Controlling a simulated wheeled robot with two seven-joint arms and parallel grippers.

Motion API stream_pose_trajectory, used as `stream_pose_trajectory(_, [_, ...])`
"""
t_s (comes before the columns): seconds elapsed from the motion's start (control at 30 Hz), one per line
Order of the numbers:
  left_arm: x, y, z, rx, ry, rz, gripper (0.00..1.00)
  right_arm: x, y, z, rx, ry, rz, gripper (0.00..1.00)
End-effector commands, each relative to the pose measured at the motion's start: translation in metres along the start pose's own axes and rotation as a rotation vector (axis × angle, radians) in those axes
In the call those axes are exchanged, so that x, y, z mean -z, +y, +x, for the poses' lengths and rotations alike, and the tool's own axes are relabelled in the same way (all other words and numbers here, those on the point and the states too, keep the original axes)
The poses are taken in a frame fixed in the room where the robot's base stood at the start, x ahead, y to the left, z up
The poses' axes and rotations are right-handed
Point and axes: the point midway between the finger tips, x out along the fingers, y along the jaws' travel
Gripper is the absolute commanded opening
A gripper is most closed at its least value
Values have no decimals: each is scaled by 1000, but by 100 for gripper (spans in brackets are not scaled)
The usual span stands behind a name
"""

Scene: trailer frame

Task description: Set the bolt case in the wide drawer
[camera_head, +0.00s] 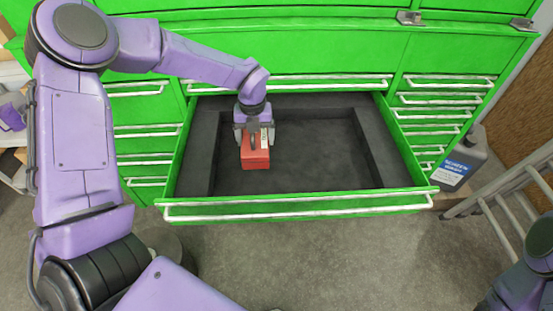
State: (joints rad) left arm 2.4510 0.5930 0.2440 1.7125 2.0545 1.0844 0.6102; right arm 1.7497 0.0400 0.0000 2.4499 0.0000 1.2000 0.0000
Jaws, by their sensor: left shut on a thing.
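The wide drawer (310,165) of the green cabinet is pulled open in the middle of the head view. It has a dark grey lining with a sunken recess. The bolt case (255,158), a small red box, is inside the drawer's outline, toward the left of the recess. My left gripper (254,137) is shut on the bolt case from above. I cannot tell whether the case touches the drawer floor. My right gripper is out of view; only a bit of my right arm shows at the lower right corner.
The drawer's front edge with its white handle (300,208) juts out over the grey floor. Closed narrow drawers flank it on both sides. A grey jug (461,160) and a metal ladder (510,205) stand at the right. The recess right of the case is empty.

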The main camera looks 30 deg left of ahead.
Motion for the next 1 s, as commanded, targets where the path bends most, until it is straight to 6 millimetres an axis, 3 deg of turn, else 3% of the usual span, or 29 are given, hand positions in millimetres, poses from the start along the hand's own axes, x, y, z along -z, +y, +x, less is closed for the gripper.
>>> stream_pose_trajectory(0.4, [0,0,66,-1,0,0,37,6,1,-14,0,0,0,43])
stream_pose_trajectory(0.77, [0,0,73,1,-1,0,37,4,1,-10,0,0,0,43])
stream_pose_trajectory(0.8, [0,0,74,1,0,0,88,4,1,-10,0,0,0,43])
stream_pose_trajectory(0.83, [0,0,73,1,0,0,97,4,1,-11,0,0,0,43])
stream_pose_trajectory(1.0, [0,0,73,0,0,0,100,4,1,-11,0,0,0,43])
